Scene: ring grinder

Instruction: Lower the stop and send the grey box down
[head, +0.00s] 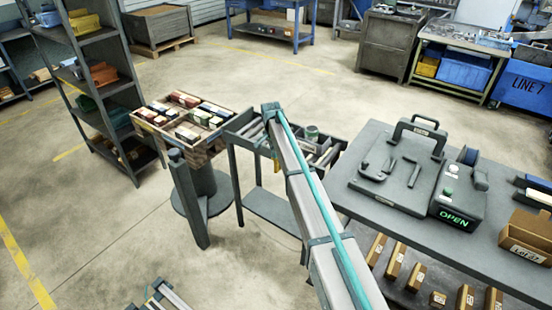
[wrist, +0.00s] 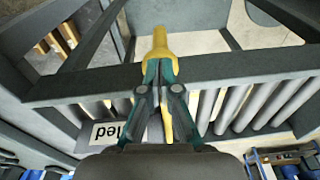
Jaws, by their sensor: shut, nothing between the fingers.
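My gripper (wrist: 161,68) is shut, its teal fingertips together in the wrist view. A yellow lever-like piece (wrist: 160,42) shows just beyond the tips and along the fingers; I cannot tell whether they touch it or whether it is the stop. Behind it runs a dark grey frame bar (wrist: 225,78) with grey rollers (wrist: 240,108) beside it. In the head view, the roller rack (head: 328,153) stands mid-floor, with my arm across it; my gripper is mostly hidden there. I cannot make out the grey box for certain.
A wooden crate of coloured boxes (head: 188,118) stands left of the rack. At right, a grey bench (head: 385,222) carries a clamp plate and a control unit (head: 458,208) lit "OPEN". A brown bin (head: 530,236) sits at its edge. Shelving (head: 95,85) is at left.

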